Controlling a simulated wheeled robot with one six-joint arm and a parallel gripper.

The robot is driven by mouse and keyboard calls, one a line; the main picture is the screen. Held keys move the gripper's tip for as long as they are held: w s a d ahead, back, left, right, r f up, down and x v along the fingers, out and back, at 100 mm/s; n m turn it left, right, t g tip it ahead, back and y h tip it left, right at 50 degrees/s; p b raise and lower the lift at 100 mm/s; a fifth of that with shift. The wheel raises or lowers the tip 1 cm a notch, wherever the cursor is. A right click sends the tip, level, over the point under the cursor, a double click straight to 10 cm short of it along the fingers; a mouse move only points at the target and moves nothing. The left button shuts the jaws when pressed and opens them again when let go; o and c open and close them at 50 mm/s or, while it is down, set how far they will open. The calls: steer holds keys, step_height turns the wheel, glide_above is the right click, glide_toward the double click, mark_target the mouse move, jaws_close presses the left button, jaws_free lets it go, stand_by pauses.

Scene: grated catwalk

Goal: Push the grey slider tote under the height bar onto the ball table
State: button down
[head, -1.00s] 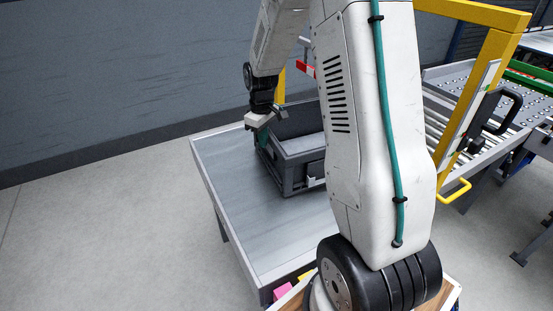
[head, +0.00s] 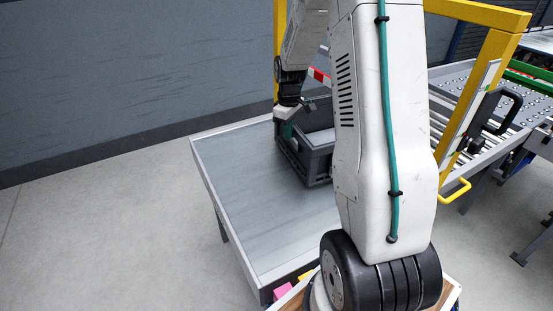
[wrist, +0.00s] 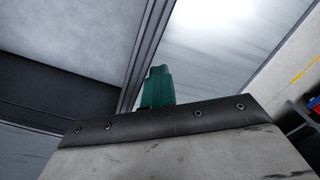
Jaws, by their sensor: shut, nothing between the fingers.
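The grey slider tote (head: 318,164) sits on the grey metal table (head: 238,200), partly hidden behind my arm in the head view. My gripper (head: 287,131) is shut and empty at the tote's left end, with its green fingertips low against or very close to that wall. In the wrist view the green fingertips (wrist: 157,88) lie beside the tote's rim (wrist: 142,60); I cannot tell for certain that they touch. The yellow height bar (head: 492,75) frame stands to the right, with a red-and-white strip (head: 319,76) behind my arm. The ball table (head: 470,68) lies beyond it.
A roller section (head: 450,125) leads through the yellow frame. A black handle-like part (head: 497,110) is on the frame's near post. A green rail (head: 530,80) runs at the far right. The table's left part is clear. Pink and yellow items (head: 284,291) sit below its front edge.

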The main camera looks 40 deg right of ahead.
steer(key=shift+s+d, duration=0.2)
steer(key=shift+d, duration=0.85)
steer(key=a, duration=0.3)
steer(key=shift+w+a, duration=0.35)
step_height(320, 180, up, 8)
stand_by(0.3)
stand_by(0.5)
